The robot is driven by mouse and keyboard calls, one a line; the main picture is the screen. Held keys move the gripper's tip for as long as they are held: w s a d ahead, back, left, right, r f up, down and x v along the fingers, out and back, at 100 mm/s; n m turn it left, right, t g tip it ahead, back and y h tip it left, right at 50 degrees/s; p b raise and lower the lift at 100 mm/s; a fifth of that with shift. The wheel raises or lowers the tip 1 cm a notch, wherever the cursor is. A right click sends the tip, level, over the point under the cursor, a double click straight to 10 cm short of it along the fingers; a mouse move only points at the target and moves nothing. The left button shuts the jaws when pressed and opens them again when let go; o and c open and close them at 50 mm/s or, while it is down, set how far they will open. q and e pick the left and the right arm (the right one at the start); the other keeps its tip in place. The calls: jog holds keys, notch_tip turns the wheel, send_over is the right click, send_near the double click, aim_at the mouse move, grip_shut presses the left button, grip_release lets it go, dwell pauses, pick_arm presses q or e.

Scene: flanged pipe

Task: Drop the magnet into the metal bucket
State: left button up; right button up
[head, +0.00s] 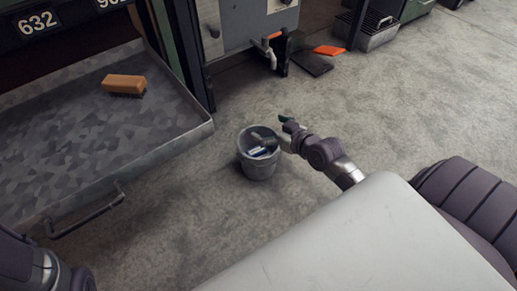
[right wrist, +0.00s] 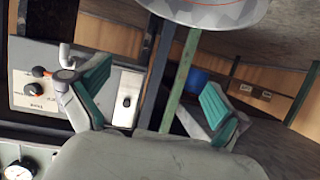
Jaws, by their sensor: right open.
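The grey metal bucket (head: 259,172) stands upright on the floor in the middle of the head view. A small blue and white object lies inside it, with darker shapes beside it; I cannot tell whether one is the magnet. My right gripper (head: 278,132) is over the bucket's far right rim. In the right wrist view my right gripper (right wrist: 155,100) has its two teal-padded fingers spread wide, with nothing held between them. Only part of my left arm shows at the lower left of the head view; its gripper is out of sight.
An open metal drawer (head: 207,127) with an orange-brown brush (head: 124,85) is left of the bucket. A grey machine cabinet (head: 245,22) stands behind. An orange flat piece (head: 328,50) and a grey metal box (head: 366,36) are farther back. The floor at right is clear.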

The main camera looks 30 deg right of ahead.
jog(key=v, duration=1)
jog(key=shift+r, duration=0.25)
